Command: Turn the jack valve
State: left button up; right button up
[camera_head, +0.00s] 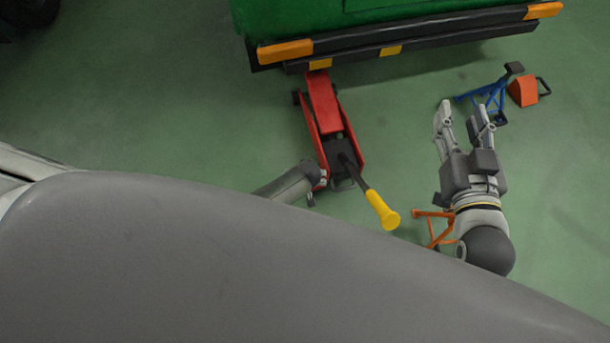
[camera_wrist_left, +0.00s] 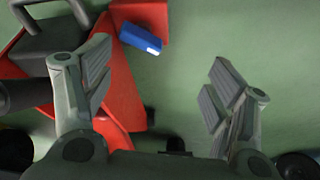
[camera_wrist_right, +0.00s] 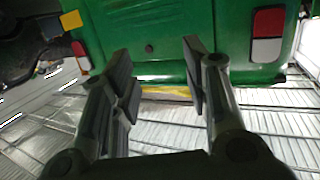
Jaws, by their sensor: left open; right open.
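The red floor jack (camera_head: 323,105) stands at the rear edge of the green vehicle, its dark handle with a yellow grip (camera_head: 382,210) slanting toward me. In the left wrist view, the jack's red body (camera_wrist_left: 123,80) lies at the left. A small blue block with a pale end (camera_wrist_left: 140,38), possibly the valve, sits against a red part. My left gripper (camera_wrist_left: 158,80) is open and empty, with the blue block beyond and between its fingers. In the head view its arm reaches the jack's near left side, fingers mostly hidden. My right gripper (camera_head: 463,115) is open and empty, right of the jack.
The green vehicle (camera_head: 400,22) with its black bumper stands at the back. An orange stand (camera_head: 432,228) is beside my right wrist. Floor left of the jack is clear.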

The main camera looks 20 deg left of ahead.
pick_arm(q)
jog(key=shift+s+r+p, duration=0.25)
jog(key=shift+r+p, duration=0.3)
pick_arm(e)
jog(key=shift+s+d+f+g+h, duration=0.2)
jog(key=shift+s+f+g, duration=0.15)
jog(key=shift+f+g, duration=0.35)
jog(key=shift+s+d+f+g+h, duration=0.1)
jog(key=shift+s+d+f+g, duration=0.25)
jog(key=shift+f, duration=0.7)
jog(key=shift+s+d+f+g+h, duration=0.1)
jog(key=shift+s+f+g, duration=0.4)
jog(key=shift+f, duration=0.35)
pick_arm(q)
jog(key=shift+r, duration=0.1)
pick_arm(e)
jog(key=shift+w+r, duration=0.1)
jog(key=shift+w, duration=0.05)
pick_arm(q)
jog(key=v, duration=1.2)
